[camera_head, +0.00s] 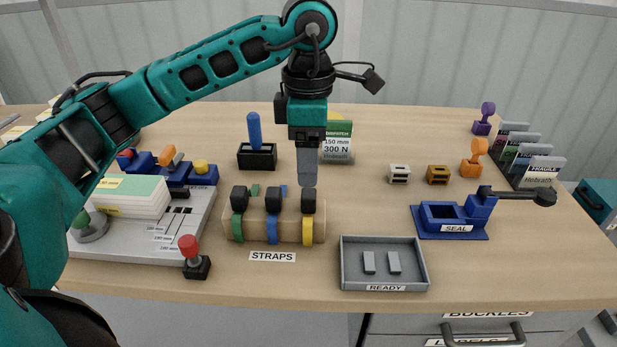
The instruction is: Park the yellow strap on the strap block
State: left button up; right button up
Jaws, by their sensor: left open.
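The strap block (290,230) is a wooden bar near the front of the table, behind a STRAPS label. The yellow strap (308,230) hangs over its right end, with a black piece (309,201) on top. A blue strap (272,231) and a green strap (237,228) sit to its left on the block, each with a black top. My left gripper (307,182) points straight down just above or behind the yellow strap's black top. It is open, with its fingers overlapping in this view. Whether it touches the black top cannot be told. My right gripper is out of view.
A grey READY tray (428,275) with two small grey pieces stands to the right. A blue SEAL press (450,217) with a lever is farther right. A red-knobbed stick (194,262) stands front left. A black holder (257,157) with a blue handle is behind the block.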

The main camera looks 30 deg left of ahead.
pick_arm(q)
notch_tip(320, 180, up, 6)
jog(key=p, duration=0.1)
jog(key=shift+r, duration=0.25)
dwell(0.4)
